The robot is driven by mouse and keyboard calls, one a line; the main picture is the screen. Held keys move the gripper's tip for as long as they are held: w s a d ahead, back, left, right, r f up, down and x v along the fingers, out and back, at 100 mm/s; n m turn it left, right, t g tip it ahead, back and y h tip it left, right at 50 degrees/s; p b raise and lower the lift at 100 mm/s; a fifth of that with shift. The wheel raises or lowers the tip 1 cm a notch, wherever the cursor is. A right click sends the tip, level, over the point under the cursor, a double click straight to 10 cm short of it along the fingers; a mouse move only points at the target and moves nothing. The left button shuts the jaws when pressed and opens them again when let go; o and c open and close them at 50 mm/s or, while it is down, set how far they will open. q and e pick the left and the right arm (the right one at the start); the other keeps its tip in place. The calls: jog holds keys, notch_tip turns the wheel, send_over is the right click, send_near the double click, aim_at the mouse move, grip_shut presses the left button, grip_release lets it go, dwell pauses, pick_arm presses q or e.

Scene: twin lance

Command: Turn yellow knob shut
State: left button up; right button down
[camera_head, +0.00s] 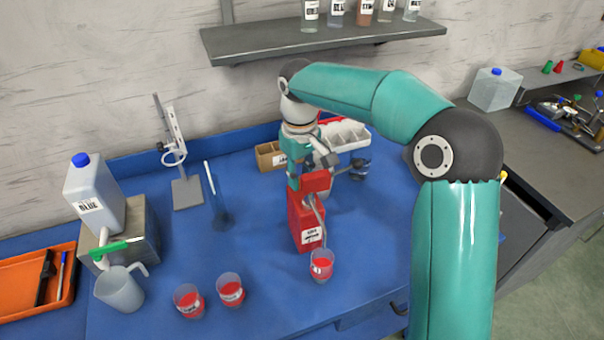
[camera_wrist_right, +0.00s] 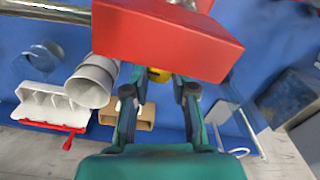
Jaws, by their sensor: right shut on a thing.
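A red dispenser (camera_head: 305,222) with a labelled front and a thin spout tube stands on the blue table. In the right wrist view its red body (camera_wrist_right: 165,35) spans the top centre. The yellow knob (camera_wrist_right: 159,75) shows just under the red body's edge, between my right fingertips. The knob is hidden in the head view. My right gripper (camera_head: 303,170) comes down behind the dispenser's top; in the wrist view the gripper (camera_wrist_right: 159,84) is shut on the knob. A cup with red liquid (camera_head: 321,265) stands under the spout. My left gripper is not in view.
Two more red-filled cups (camera_head: 230,291) stand front left. A blue-capped jug (camera_head: 95,190) with a green-handled tap, a pitcher (camera_head: 119,289) and a ring stand (camera_head: 187,192) are left. A cardboard box (camera_head: 269,157) and a white tray (camera_head: 345,135) are behind. A shelf (camera_head: 320,38) hangs above.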

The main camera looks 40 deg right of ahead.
jog(key=m, duration=0.3)
jog(key=shift+m, duration=0.4)
jog(key=m, duration=0.4)
jog(key=shift+m+p, duration=0.3)
jog(key=shift+p, duration=0.1)
jog(key=m, duration=0.4)
jog(key=shift+m, duration=2.4)
jog(key=c, duration=0.9)
grip_release()
jog(key=shift+r, duration=0.1)
notch_tip(320, 180, up, 12)
jog(key=shift+f, duration=0.15)
